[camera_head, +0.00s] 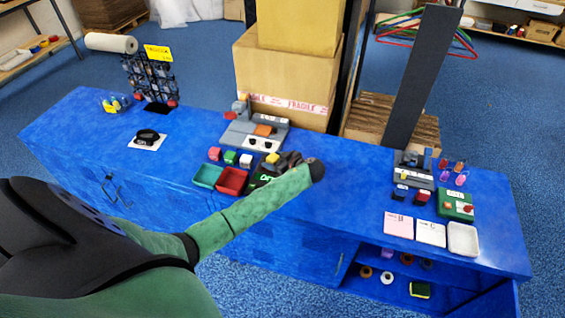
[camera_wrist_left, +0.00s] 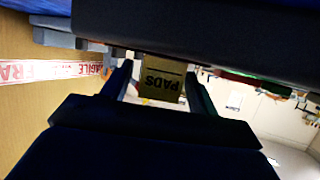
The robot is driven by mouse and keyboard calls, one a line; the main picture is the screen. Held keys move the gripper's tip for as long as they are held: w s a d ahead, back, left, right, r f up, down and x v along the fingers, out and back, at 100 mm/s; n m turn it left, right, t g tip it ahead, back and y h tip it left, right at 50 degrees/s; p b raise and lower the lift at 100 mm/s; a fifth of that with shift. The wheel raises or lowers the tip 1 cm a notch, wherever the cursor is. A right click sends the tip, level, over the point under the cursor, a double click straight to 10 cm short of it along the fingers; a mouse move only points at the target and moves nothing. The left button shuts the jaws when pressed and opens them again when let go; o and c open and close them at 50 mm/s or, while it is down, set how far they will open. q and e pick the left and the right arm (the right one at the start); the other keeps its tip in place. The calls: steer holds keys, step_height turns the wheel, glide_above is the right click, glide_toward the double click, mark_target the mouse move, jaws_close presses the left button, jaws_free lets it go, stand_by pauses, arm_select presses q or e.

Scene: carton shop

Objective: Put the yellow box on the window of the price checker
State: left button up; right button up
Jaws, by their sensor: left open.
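The small yellow box (camera_head: 272,158) is near the middle of the blue counter (camera_head: 340,200), partly hidden by my left gripper (camera_head: 286,160). In the left wrist view the box (camera_wrist_left: 161,78) shows the upside-down word PADS. It lies between the two open fingers of the left gripper (camera_wrist_left: 157,84); I cannot tell whether they touch it. A dark device with green lit characters (camera_head: 263,178), perhaps the price checker, stands just in front of the box, partly behind my forearm. Its window cannot be made out clearly. My right gripper is not in view.
Green (camera_head: 207,176) and red (camera_head: 232,181) trays and several small cubes lie left of the box. A grey machine (camera_head: 240,133) stands behind. Large cartons (camera_head: 285,75) rise behind the counter. Several small items and a green device (camera_head: 457,203) are at right.

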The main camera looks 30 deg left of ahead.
arm_select(q)
steer(key=shift+d, duration=0.5)
steer(key=b+v, duration=0.3)
steer(key=v, duration=0.6)
steer(key=shift+s+d+b, duration=0.15)
steer(key=shift+d+b, duration=0.1)
steer(key=shift+b, duration=0.05)
steer(key=shift+s+d+r, duration=0.15)
steer(key=shift+d+r, duration=0.35)
steer(key=shift+d, duration=0.15)
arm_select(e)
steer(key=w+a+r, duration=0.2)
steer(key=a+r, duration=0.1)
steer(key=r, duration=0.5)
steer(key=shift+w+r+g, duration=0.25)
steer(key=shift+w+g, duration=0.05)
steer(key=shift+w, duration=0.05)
arm_select(q)
steer(key=shift+f, duration=0.15)
